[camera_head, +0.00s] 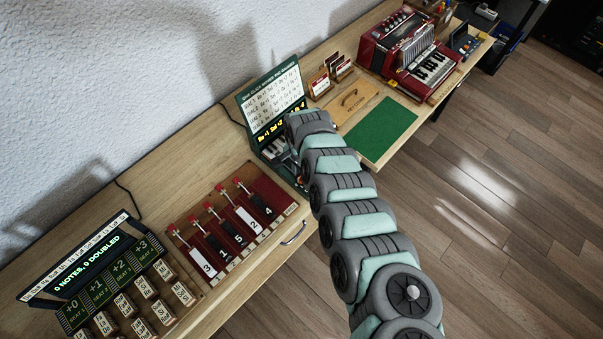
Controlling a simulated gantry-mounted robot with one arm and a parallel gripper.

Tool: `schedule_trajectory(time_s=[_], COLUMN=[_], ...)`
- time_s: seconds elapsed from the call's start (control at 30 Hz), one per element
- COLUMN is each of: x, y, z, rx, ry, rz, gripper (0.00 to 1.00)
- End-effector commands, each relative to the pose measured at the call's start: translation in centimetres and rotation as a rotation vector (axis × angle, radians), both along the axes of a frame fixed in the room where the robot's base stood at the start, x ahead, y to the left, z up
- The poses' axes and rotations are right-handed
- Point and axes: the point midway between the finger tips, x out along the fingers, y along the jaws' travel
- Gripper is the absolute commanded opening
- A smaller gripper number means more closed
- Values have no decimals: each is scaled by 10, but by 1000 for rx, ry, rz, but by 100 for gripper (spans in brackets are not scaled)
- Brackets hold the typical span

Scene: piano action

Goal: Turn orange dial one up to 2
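My segmented grey and mint arm reaches up from the lower right to a dark green console (271,100). The console has a white lettered chart and a lit yellow text line. Its lower front, with what look like small piano keys, is partly covered by my arm. I cannot make out an orange dial. A tiny orange-red spot shows at the arm's left edge, too small to identify. My gripper's fingers are hidden behind the arm's far end, so I cannot see whether they touch anything.
A red board (263,188) with several numbered levers stands left of my arm. A green mat (380,128), wooden board (349,104) and red accordion (411,54) lie to the right.

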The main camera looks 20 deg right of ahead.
Motion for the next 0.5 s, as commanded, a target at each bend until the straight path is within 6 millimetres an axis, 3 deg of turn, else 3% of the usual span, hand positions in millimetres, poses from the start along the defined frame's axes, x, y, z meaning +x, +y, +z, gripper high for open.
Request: schedule_trajectory(time_s=[0.5], x=[-1], y=[1], z=[1], rx=[0], ry=[3], rz=[90], gripper=[0])
